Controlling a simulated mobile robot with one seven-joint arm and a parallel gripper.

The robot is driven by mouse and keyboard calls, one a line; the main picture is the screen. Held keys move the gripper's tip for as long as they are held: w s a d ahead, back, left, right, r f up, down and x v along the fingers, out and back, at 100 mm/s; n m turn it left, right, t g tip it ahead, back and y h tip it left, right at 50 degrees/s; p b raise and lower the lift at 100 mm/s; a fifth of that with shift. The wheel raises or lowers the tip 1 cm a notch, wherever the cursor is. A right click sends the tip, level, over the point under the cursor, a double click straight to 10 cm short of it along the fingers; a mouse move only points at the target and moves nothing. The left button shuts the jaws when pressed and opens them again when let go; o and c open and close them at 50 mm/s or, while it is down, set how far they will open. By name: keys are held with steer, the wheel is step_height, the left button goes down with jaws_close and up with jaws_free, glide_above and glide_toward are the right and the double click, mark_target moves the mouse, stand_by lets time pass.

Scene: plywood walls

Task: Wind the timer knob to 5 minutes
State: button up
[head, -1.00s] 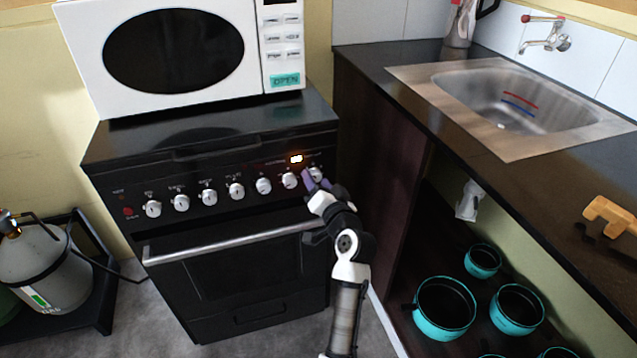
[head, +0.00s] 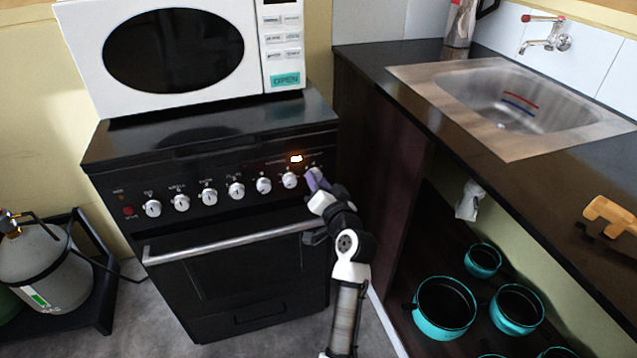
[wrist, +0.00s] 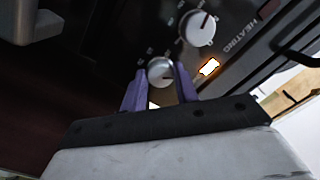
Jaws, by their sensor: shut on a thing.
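The black stove's front panel carries a row of white knobs. The timer knob (wrist: 160,72) is the one at the right end of the row, and in the head view (head: 315,173) it is partly covered by my gripper. My gripper (wrist: 160,84) has its two purple fingers on either side of this knob, shut on it. In the head view my gripper (head: 313,182) reaches the panel from the lower right. The knob's pointer and the exact minute it marks cannot be read.
An orange lamp (head: 296,158) glows above the neighbouring knob (head: 290,180). The oven handle (head: 230,243) runs below the panel. A white microwave (head: 180,50) stands on the stove. A dark counter with a sink (head: 510,100) and teal pots (head: 445,308) are to the right.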

stand_by(0.5)
steer(key=o, duration=1)
steer(key=shift+c, duration=0.2)
steer(key=shift+s, duration=0.1)
steer(key=b+v, duration=0.2)
steer(key=v, duration=1.1)
steer(key=shift+s+d, duration=0.2)
steer(key=shift+s, duration=0.1)
